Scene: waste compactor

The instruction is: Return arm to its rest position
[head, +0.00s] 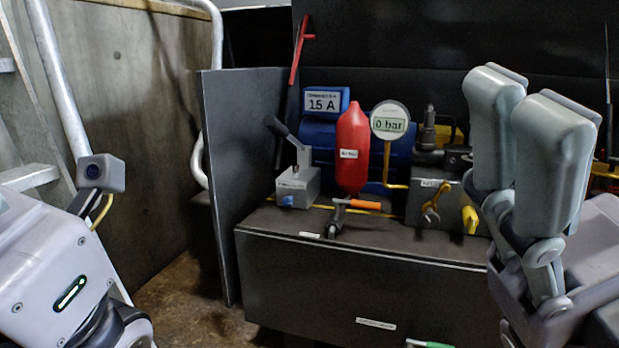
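My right gripper (522,120) stands at the right, close to the camera, with its two grey finger pads pointing up. The pads overlap in this view, so the gap between them cannot be judged. Nothing is seen held by it. It hides part of the machine's right side. My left arm (45,265) comes in at the lower left with a small camera (101,172) on it and a lit green strip. The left gripper's fingers are not seen.
Behind is a machine bench (350,295) with a lever valve (297,165), a red cylinder (352,148), a gauge reading 0 bar (389,122), a 15 A display (323,103) and an orange-handled part (352,207). A dark side panel (240,180) and metal rail (60,85) stand left.

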